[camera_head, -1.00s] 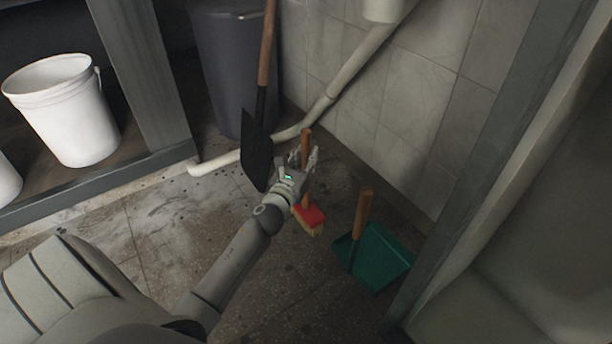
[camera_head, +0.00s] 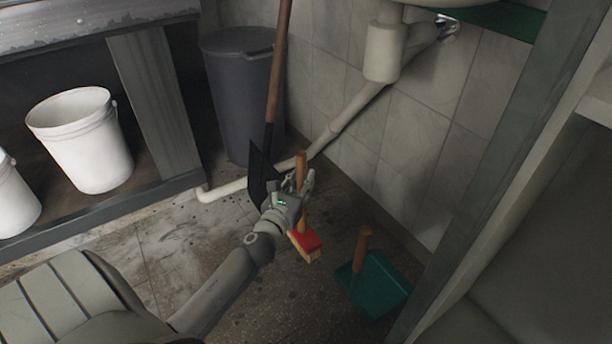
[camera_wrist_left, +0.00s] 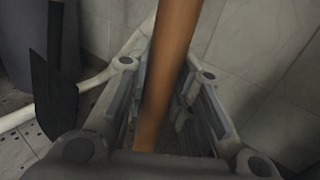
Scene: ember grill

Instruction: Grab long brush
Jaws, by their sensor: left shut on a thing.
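The long brush (camera_head: 306,242) has a wooden handle, a red head and pale bristles. It stands roughly upright, low over the floor, in the head view; I cannot tell if the bristles touch the floor. My left gripper (camera_head: 304,184) is shut on its handle. In the left wrist view the wooden handle (camera_wrist_left: 172,62) runs between the two fingers of the left gripper (camera_wrist_left: 165,85). The brush head is hidden there. My right gripper is in neither view.
A green dustpan (camera_head: 378,285) with a wooden handle stands right of the brush. A black shovel (camera_head: 262,178) leans just behind my left gripper, near a grey bin (camera_head: 240,100). A pale pipe (camera_head: 345,112) runs along the tiled wall. White buckets (camera_head: 88,145) stand at left.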

